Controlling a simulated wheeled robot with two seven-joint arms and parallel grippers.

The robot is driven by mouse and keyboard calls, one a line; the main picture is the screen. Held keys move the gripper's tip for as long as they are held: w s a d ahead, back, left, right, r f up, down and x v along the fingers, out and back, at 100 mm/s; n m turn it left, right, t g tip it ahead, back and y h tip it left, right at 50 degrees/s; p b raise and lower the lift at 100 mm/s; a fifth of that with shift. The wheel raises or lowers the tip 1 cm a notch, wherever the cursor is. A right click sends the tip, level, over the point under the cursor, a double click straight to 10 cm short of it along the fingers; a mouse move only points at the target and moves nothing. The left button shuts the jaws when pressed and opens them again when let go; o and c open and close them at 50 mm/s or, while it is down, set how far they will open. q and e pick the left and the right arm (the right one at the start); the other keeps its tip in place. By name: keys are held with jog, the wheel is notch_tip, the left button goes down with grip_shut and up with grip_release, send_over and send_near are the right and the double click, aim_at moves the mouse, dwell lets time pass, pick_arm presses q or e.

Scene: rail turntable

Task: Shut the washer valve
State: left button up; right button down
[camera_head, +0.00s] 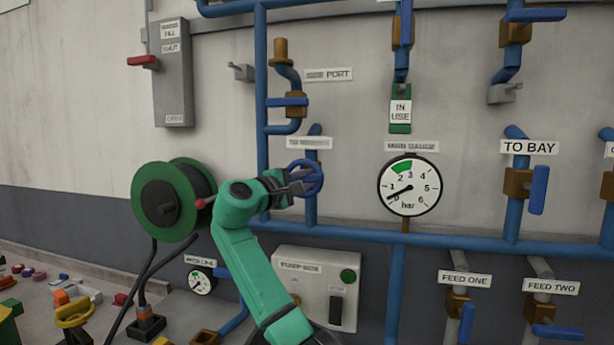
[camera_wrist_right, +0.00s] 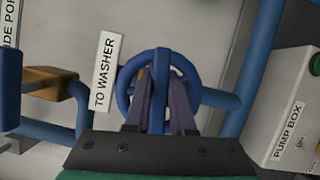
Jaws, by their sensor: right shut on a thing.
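The washer valve's blue handwheel (camera_head: 316,180) is on a blue pipe on the wall, left of the main gauge. It also shows in the right wrist view (camera_wrist_right: 161,60), next to the label TO WASHER (camera_wrist_right: 107,72). My right gripper (camera_head: 296,184) reaches it from the left. In the wrist view its two fingers (camera_wrist_right: 160,95) sit on either side of a bar of the wheel, shut on it. The fingers hide part of the wheel. My left gripper is not in view.
The main gauge (camera_head: 409,186) reads near the low end of its dial. A hose reel (camera_head: 155,197) stands left of my arm, and the pump box (camera_head: 318,272) is below the valve. Blue pipes and several other valves fill the wall. Small clutter lies at lower left.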

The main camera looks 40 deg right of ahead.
jog(key=shift+f+m+y, duration=0.15)
jog(key=shift+m+y, duration=0.15)
jog(key=shift+m, duration=0.5)
jog(key=c, duration=0.8)
grip_release()
jog(key=shift+o, duration=0.2)
jog(key=b+v, duration=0.5)
jog(key=v, duration=0.9)
jog(key=shift+a, duration=0.25)
